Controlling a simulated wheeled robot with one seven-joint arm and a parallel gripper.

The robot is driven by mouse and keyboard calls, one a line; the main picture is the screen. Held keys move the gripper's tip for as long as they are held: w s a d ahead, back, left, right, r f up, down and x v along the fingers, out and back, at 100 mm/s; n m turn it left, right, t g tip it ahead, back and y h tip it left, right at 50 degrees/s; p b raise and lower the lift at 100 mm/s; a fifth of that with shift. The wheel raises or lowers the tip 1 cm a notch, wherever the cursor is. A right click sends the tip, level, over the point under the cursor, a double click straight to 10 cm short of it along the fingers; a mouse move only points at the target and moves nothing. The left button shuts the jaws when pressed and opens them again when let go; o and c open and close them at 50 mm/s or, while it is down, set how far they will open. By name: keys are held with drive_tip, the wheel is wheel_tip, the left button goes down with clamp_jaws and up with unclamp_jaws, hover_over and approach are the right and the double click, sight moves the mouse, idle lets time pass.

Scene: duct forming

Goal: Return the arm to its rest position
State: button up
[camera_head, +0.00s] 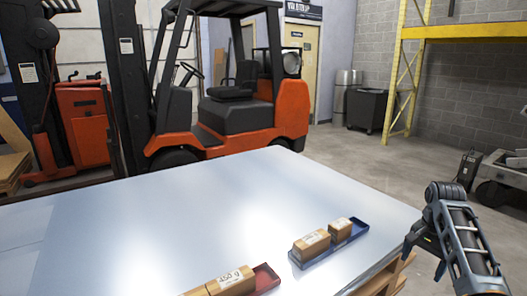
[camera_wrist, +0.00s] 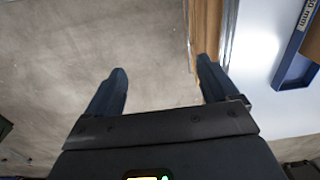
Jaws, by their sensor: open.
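My arm is at the right of the head view, beside the right edge of the metal-topped table (camera_head: 150,215). My gripper (camera_head: 424,256) points down there, partly hidden by its own wrist. In the wrist view my gripper (camera_wrist: 162,66) has its two dark fingers spread wide apart. Nothing is between them but bare concrete floor below. The right finger is close to the table's wooden edge (camera_wrist: 208,30) in the picture; I cannot tell the gap in depth.
A blue tray (camera_head: 325,252) with two brown boxes and a red tray (camera_head: 266,278) with brown boxes lie on the sheet metal. An orange forklift (camera_head: 290,117) stands behind the table. A yellow rack (camera_head: 397,90) and a dark cart (camera_head: 505,172) are at right. Floor between is clear.

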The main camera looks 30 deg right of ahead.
drive_tip(key=a+f+n+t+h, duration=0.1)
drive_tip(key=a+f+n+t, duration=0.1)
drive_tip(key=a+f, duration=0.45)
drive_tip(key=a+f+n+t, duration=0.1)
drive_tip(key=a+f+n, duration=0.15)
drive_tip(key=a, duration=0.65)
drive_tip(key=a+f+n+t+h, duration=0.1)
drive_tip(key=a+f+t, duration=0.1)
drive_tip(key=a+f, duration=0.5)
drive_tip(key=s+a+r+n+t, duration=0.3)
drive_tip(key=s+a+n, duration=0.1)
drive_tip(key=s+a, duration=0.75)
drive_tip(key=s+a+r+n+t+y, duration=0.1)
drive_tip(key=s+a+r+n+t, duration=0.2)
drive_tip(key=s+r, duration=0.5)
drive_tip(key=s+a+r+n+t+y, duration=0.1)
drive_tip(key=s+a+r+n+t, duration=0.2)
drive_tip(key=r, duration=1.3)
drive_tip(key=s+a+n, duration=0.1)
drive_tip(key=s+a, duration=0.2)
drive_tip(key=s, duration=0.2)
drive_tip(key=shift+s+t, duration=0.3)
drive_tip(key=shift+t, duration=0.1)
